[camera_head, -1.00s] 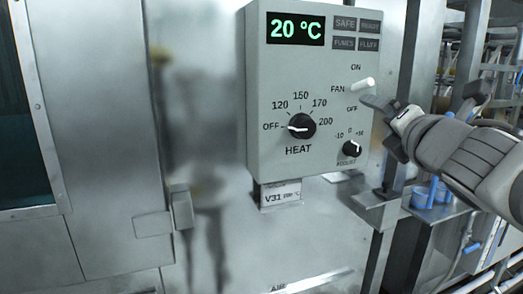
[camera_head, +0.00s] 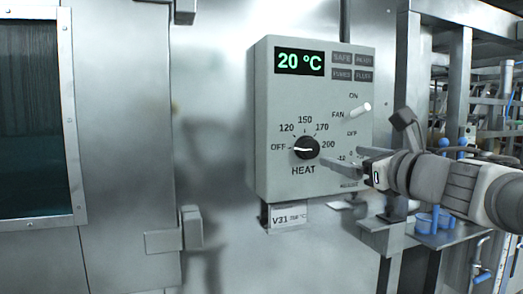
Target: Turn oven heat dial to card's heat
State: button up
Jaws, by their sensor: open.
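The heat dial (camera_head: 306,147) is a black round knob on the grey control box (camera_head: 262,120). Its white pointer is turned left to OFF; the scale around it reads OFF, 120, 150, 170, 200. A card (camera_head: 288,216) hangs under the box and begins "V31"; the smaller print beside it is too blurred to read surely. My gripper (camera_head: 343,160) is open and empty at the lower right of the dial, in front of the box. One finger ends close to the dial's right side; I cannot tell whether it touches. The gripper hides most of the adjust knob.
The display (camera_head: 299,62) reads 20 °C, with dark indicator tiles beside it. The fan switch (camera_head: 360,110) sticks out above my gripper. A shelf with blue cups (camera_head: 434,220) and metal framing stand at the right. The oven door window (camera_head: 35,120) is at the left.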

aim_at(312, 147)
jog(key=x, duration=1.3)
jog(key=c, duration=1.4)
jog(key=shift+o, duration=0.2)
